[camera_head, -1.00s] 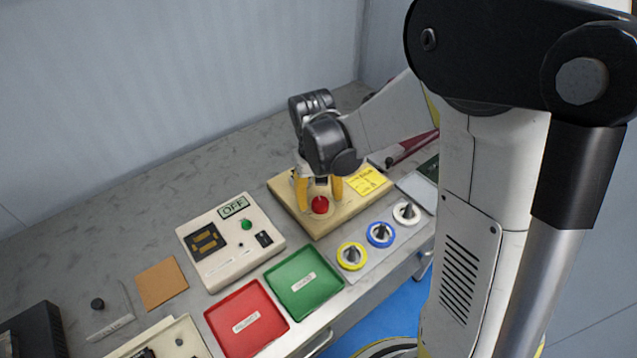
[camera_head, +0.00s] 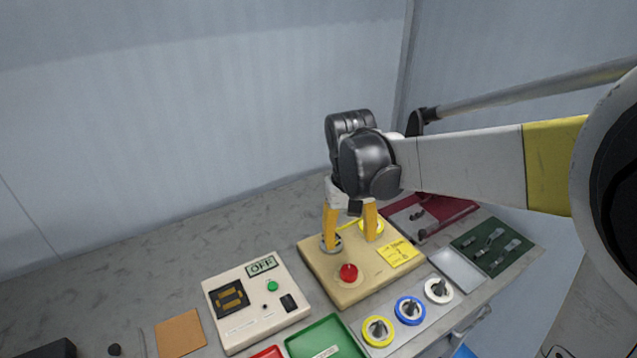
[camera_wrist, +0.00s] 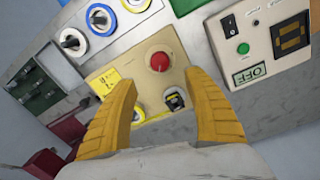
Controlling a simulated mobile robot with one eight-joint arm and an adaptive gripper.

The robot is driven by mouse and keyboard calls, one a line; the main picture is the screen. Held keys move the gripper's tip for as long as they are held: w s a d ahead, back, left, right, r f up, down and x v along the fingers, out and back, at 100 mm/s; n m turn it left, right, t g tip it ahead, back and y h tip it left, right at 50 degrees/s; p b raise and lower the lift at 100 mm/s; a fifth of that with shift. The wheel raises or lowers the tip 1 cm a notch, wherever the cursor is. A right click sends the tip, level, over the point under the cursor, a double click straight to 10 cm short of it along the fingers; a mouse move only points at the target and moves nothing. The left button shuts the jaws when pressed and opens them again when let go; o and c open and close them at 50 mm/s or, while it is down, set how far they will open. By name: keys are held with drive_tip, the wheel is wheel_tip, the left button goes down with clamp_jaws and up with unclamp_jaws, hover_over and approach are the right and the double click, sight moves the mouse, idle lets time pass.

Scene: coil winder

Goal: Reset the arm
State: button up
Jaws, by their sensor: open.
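My gripper (camera_head: 350,225) is open, its two yellow fingers apart and pointing down over the beige coil winder board (camera_head: 322,270). It holds nothing that I can see. The board carries a red knob (camera_head: 348,272), a yellow label (camera_head: 400,254), a yellow ring (camera_head: 371,226) and a dark post in a pale ring at its back left. In the wrist view the fingers (camera_wrist: 162,115) frame the board's rear part, with the red knob (camera_wrist: 160,62) beyond them and the dark post (camera_wrist: 175,99) between them. I cannot tell how high the fingertips are above the board.
A control box (camera_head: 255,318) showing OFF stands to the left. Yellow, blue (camera_head: 410,310) and white ringed spools sit in front. A green tray (camera_head: 325,338) lies at the front, a dark green tool panel (camera_head: 492,246) at right. The grey table at back left is clear.

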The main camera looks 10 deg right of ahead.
drive_tip(key=s+r+t, duration=0.4)
drive_tip(key=s+t, duration=0.3)
drive_tip(key=s, duration=0.5)
drive_tip(key=shift+s+d+r+y, duration=0.25)
drive_tip(key=shift+d+r+y, duration=0.05)
drive_tip(key=shift+d, duration=0.1)
idle(0.5)
